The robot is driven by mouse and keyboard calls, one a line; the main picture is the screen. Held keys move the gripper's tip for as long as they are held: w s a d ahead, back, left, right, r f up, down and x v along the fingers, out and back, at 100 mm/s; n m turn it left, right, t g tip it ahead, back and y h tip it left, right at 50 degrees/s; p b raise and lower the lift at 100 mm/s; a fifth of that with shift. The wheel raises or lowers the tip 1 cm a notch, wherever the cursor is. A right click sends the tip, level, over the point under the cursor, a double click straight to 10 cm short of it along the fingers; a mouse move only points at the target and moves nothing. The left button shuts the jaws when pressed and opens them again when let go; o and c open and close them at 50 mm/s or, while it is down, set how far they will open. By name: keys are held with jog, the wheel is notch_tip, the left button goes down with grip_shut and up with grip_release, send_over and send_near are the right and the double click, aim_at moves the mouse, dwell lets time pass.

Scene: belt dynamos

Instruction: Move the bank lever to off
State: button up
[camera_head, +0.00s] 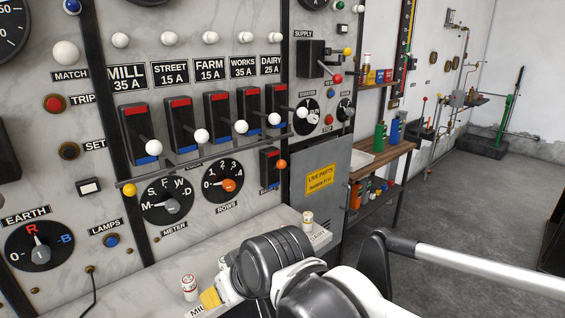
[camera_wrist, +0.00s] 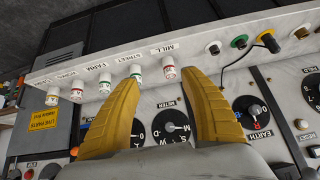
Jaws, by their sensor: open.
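A small black switch (camera_head: 269,162) with a red top sits below the DAIRY switch in the head view. Its lever ends in an orange knob (camera_head: 281,164) and stands out from the panel. Its label is partly hidden but seems to start with B, so I take it as the bank lever; its exact setting is hard to tell. My gripper (camera_head: 210,298) is low in front of the panel, left of and below this lever and apart from it. In the wrist view its yellow fingers (camera_wrist: 160,82) are spread, with nothing between them but the panel behind.
Several larger switches with white-knobbed levers (camera_head: 201,136) stick out above. A numbered rotary dial (camera_head: 222,183) and a meter dial (camera_head: 167,200) are left of the orange knob. White fuses (camera_head: 189,287) stand on the ledge near my gripper. A grey cabinet (camera_head: 313,182) is to the right.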

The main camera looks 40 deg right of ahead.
jog(key=w+d+r+t+p, duration=0.1)
jog(key=w+d+r+p, duration=0.2)
jog(key=w+d+r, duration=0.35)
jog(key=m+t+h+p, duration=0.3)
jog(key=t+p, duration=0.2)
jog(key=p, duration=0.2)
send_near(283, 165)
jog(key=w, duration=0.1)
jog(key=b+x, duration=0.1)
jog(key=x, duration=0.4)
jog(key=b+x, duration=0.1)
jog(key=x, duration=0.5)
jog(key=shift+s+d+f, duration=0.1)
jog(key=shift+s+d, duration=0.05)
jog(key=shift+d, duration=0.05)
jog(key=shift+c, duration=0.6)
grip_shut()
